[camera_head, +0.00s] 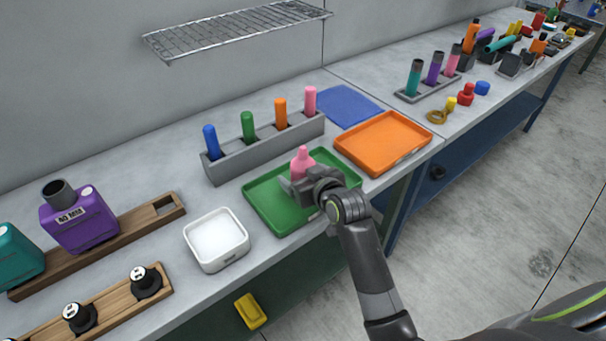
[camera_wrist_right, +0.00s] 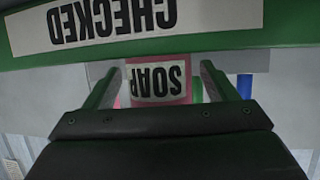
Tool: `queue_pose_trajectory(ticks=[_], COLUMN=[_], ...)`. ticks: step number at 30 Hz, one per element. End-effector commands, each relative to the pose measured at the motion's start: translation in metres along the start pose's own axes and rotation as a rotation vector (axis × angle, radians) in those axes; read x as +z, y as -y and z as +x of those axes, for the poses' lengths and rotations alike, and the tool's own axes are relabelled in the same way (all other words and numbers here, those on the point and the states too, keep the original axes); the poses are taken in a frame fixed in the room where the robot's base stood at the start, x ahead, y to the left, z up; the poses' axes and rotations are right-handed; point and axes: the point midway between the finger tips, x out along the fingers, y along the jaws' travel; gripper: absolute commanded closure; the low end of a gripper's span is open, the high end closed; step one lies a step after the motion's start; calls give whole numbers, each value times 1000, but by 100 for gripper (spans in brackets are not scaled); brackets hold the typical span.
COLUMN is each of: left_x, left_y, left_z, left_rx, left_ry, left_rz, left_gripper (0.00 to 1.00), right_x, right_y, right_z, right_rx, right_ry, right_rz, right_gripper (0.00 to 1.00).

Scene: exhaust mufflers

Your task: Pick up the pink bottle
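The pink bottle (camera_head: 302,158) stands upright on the green tray (camera_head: 262,208) in the head view. My right gripper (camera_head: 299,186) reaches over the tray's front right side, close in front of the bottle and hiding its lower part. In the right wrist view, which is upside down, the bottle's SOAP label (camera_wrist_right: 160,82) shows between the two fingers of my open right gripper (camera_wrist_right: 160,78). I cannot tell whether either finger touches the bottle. My left gripper is not in view.
An orange tray (camera_head: 383,140) lies right of the green tray. A grey rack (camera_head: 262,152) with several coloured cylinders stands behind it, and a white container (camera_head: 216,240) stands left. The green tray's CHECKED label (camera_wrist_right: 130,22) fills the wrist view's top.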

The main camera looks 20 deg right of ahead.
Motion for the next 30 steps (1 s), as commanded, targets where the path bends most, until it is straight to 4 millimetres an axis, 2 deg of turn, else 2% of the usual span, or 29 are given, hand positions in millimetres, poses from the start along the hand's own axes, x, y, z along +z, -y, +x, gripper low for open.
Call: queue_pose_trajectory(ticks=[2, 11, 20, 30], left_x=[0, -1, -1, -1], left_y=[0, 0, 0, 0], left_z=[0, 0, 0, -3], left_rx=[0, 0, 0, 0], left_ry=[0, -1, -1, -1], left_rz=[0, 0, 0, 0], left_gripper=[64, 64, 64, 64], right_x=[0, 0, -8, -68], right_y=[0, 0, 0, 0], right_z=[0, 0, -3, -27], right_rx=[0, 0, 0, 0], right_ry=[0, 0, -5, -8], right_rz=[0, -1, -1, -3], right_gripper=[30, 69, 69, 69])
